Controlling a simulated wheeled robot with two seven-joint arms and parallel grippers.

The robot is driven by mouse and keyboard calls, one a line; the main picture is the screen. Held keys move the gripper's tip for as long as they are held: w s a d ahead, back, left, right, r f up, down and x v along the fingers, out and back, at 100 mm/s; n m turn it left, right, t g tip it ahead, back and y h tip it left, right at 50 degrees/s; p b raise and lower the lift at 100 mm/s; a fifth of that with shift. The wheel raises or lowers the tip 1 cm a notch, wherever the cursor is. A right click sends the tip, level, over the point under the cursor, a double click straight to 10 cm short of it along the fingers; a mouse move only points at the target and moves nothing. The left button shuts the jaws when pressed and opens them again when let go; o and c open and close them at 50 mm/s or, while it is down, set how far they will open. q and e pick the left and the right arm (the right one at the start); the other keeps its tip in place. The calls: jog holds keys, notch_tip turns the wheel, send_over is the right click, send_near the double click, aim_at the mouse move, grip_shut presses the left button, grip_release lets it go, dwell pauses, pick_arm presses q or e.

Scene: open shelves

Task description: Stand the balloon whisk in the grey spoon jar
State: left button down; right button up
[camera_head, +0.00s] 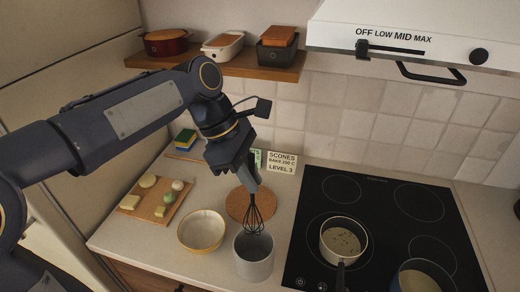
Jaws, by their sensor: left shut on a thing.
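The balloon whisk (254,214) hangs wires down from my left gripper (252,178), which is shut on its handle. The wire end is just above the grey spoon jar (253,262), over its back rim in the picture; I cannot tell whether its tip is inside the mouth. The jar stands upright on the counter near its front edge. My right gripper is not in view.
A cream bowl (202,231) is left of the jar, and a round cork mat (237,205) lies behind. The black hob (385,215) with a small pan (343,241) is at right. A wooden board (155,200) holds several pieces of food. A shelf (270,68) runs above.

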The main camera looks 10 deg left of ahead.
aim_at(249, 214)
pick_arm(q)
jog(key=shift+w, duration=0.1)
notch_tip(249, 214, down, 2)
jog(key=shift+f, duration=0.1)
jog(key=shift+f+b, duration=3)
jog(key=shift+f, duration=2.8)
jog(key=c, duration=1.4)
grip_release()
